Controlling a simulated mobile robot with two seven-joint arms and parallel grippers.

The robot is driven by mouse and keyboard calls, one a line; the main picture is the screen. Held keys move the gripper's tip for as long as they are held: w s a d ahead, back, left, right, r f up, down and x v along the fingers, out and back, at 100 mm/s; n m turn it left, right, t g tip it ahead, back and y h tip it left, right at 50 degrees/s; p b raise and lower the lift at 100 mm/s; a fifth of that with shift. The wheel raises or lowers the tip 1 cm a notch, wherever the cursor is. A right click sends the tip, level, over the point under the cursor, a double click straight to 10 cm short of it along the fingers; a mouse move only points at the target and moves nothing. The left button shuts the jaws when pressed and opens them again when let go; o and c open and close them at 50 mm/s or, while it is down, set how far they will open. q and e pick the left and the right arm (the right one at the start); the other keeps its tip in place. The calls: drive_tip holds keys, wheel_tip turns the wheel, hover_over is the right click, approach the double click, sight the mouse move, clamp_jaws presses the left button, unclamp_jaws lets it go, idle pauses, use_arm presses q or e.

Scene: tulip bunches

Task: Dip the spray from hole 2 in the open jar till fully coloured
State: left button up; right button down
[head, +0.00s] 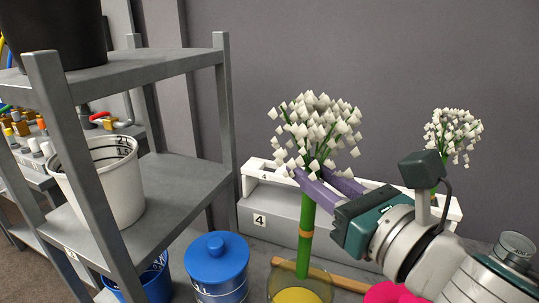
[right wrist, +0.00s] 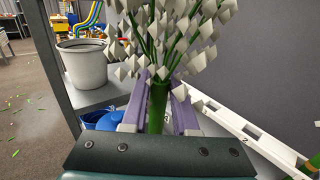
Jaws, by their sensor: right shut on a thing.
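My right gripper (head: 330,187) has purple fingers shut on the thick green stem of a white-flowered spray (head: 318,130). The spray stands upright with its blossoms above the fingers; the blossoms look white. An orange band (head: 306,233) circles the stem lower down. The stem's lower end meets the open glass jar (head: 271,287) with yellow liquid (head: 298,296) at the bottom edge; I cannot tell whether it touches the liquid. In the right wrist view the stem (right wrist: 157,105) sits between the fingers (right wrist: 158,112). My left gripper is not in view.
A white numbered rack (head: 287,207) stands behind, with another white spray (head: 452,135) at its right. A blue lidded jar (head: 217,268) stands left of the open jar. A pink thing (head: 392,293) is right of it. A grey shelf (head: 185,185) holds a white bucket (head: 105,185).

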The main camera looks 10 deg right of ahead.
sight(307, 265)
wheel_tip(307, 265, down, 15)
drive_tip(key=b, duration=1.4)
drive_tip(key=shift+f+b, duration=0.75)
drive_tip(key=shift+b, duration=0.05)
idle(0.7)
idle(0.8)
idle(0.9)
idle(2.8)
